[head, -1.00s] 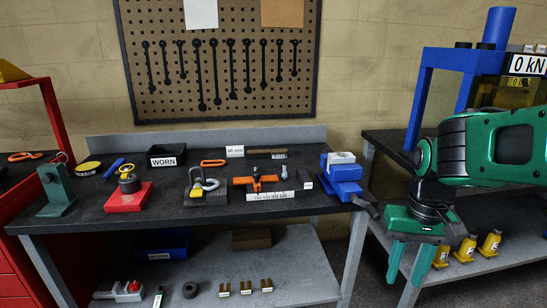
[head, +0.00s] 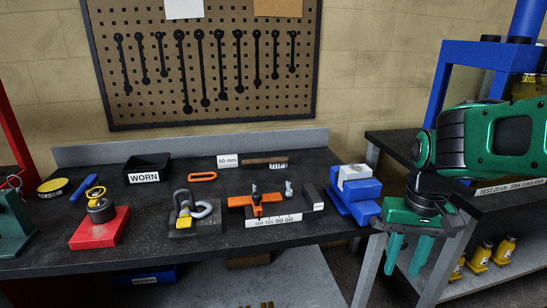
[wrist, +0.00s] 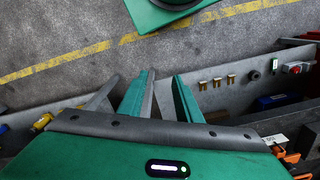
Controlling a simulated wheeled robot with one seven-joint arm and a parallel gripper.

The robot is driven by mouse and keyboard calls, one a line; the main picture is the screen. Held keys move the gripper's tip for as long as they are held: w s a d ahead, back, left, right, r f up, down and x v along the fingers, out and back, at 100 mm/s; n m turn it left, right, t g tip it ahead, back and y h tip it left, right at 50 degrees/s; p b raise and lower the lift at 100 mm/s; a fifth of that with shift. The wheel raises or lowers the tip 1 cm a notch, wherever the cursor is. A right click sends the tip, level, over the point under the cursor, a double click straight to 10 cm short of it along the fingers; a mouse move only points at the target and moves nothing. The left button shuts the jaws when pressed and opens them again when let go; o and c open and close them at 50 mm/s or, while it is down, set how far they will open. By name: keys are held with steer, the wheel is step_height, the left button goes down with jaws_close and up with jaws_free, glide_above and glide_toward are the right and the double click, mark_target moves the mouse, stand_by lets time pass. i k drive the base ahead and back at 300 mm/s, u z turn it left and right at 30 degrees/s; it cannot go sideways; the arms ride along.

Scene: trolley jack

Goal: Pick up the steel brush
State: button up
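The steel brush (head: 264,161) lies flat at the back of the dark workbench, its brown wooden handle to the left and its pale bristle end to the right. It is beside a small white label reading 60 mm. My gripper (head: 406,267) hangs at the right, in front of the gap between the two benches, well to the right of the brush and apart from it. Its two green fingers point down, spread and empty. In the wrist view my gripper (wrist: 160,95) has its fingers apart over the floor; I cannot make out the brush there.
A blue vise (head: 353,193) stands at the workbench's right end. An orange clamp fixture (head: 257,205), a shackle block (head: 194,218), a red base (head: 100,228) and a black WORN tray (head: 146,169) are on the bench. A blue press (head: 470,80) stands at right.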

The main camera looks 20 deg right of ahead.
mark_target(276, 162)
steer(key=i, duration=0.95)
steer(key=u, duration=0.1)
